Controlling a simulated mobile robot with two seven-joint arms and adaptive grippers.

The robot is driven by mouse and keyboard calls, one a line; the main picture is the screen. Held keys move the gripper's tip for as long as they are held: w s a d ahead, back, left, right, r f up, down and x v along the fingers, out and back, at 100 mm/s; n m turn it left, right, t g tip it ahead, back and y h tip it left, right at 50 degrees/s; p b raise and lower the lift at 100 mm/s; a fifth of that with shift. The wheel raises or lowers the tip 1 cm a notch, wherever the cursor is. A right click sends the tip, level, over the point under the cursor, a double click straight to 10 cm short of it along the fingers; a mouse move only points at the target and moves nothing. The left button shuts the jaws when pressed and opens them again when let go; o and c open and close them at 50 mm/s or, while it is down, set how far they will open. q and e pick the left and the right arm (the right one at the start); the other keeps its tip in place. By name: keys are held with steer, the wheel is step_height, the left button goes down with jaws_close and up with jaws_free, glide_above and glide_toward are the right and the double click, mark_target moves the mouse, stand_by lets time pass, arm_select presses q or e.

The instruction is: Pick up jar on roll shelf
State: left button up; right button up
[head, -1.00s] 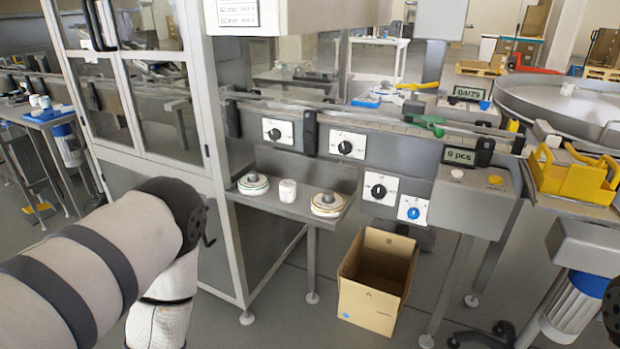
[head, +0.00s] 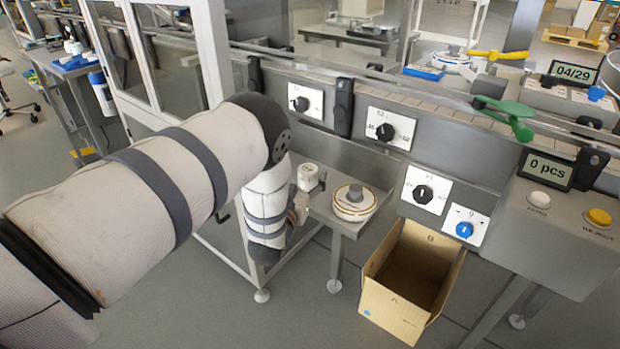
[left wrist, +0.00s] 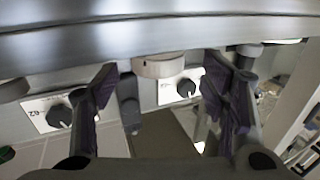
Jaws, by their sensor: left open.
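The white jar (head: 308,176) stands upright on the small metal roll shelf (head: 337,217), left of a roll (head: 354,201). My left gripper (head: 302,203) is at the front left edge of the shelf, just in front of the jar and partly hidden by my arm. In the left wrist view, which is upside down, my left gripper (left wrist: 160,92) is open with its two dark purple fingers wide apart. A pale round-sided thing, which looks like the jar (left wrist: 159,66), shows between and beyond the fingers, apart from them. My right gripper is not in view.
An open cardboard box (head: 408,285) stands on the floor right of the shelf. A panel with dials (head: 386,131) runs behind the shelf. A glazed machine frame (head: 218,60) rises at the left. My left arm hides the shelf's left part and the other roll.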

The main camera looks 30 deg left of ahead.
arm_select(q)
steer(key=x, duration=0.3)
steer(key=shift+d+f, duration=0.15)
steer(key=shift+f, duration=0.05)
steer(key=shift+r, duration=0.1)
steer(key=c, duration=1.3)
